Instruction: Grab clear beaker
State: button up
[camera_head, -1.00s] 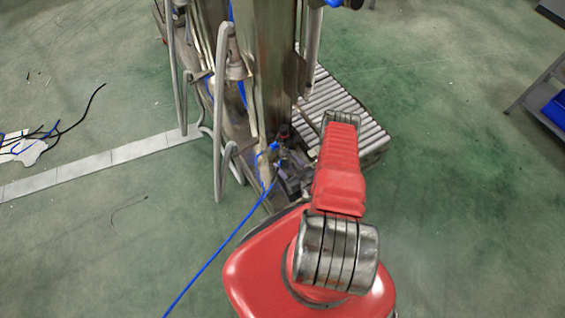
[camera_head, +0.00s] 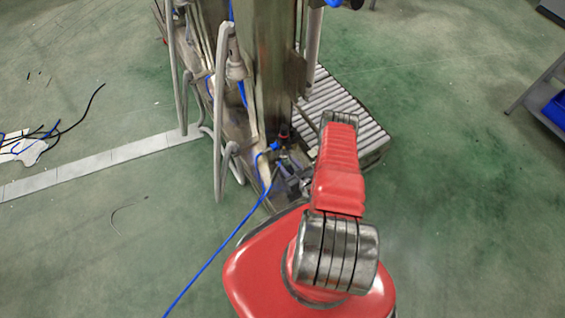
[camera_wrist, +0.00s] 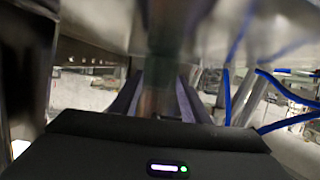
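My gripper (camera_wrist: 158,100) shows in the wrist view, with its dark body along the bottom and its two greyish fingers pointing away from me, spaced apart. A blurred, brownish, see-through upright shape (camera_wrist: 155,102) stands between the fingers. It may be the clear beaker, but I cannot make out its rim or outline for sure. I cannot tell whether the fingers touch it. In the head view my red arm reaches toward the foot of the metal machine, and the gripper end is small and partly hidden there. No clear beaker can be made out in the head view.
The tall metal machine (camera_head: 270,70) with grey pipes (camera_head: 222,110) stands close around the arm's end. A roller conveyor (camera_head: 345,110) lies to its right. A blue cable (camera_head: 215,260) runs across the floor; blue hoses (camera_wrist: 228,95) hang right of the gripper.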

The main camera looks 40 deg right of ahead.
jog(key=c, duration=0.5)
jog(key=shift+r, duration=0.1)
jog(key=shift+c, duration=0.2)
jog(key=shift+r, duration=1.2)
jog(key=f+v, duration=0.1)
jog(key=v, duration=0.4)
jog(key=f+v, duration=0.1)
jog(key=v, duration=0.4)
jog(key=s+f+v, duration=0.1)
jog(key=v, duration=0.4)
jog(key=shift+s+f, duration=0.25)
jog(key=shift+s+a, duration=0.15)
jog(key=shift+s, duration=0.95)
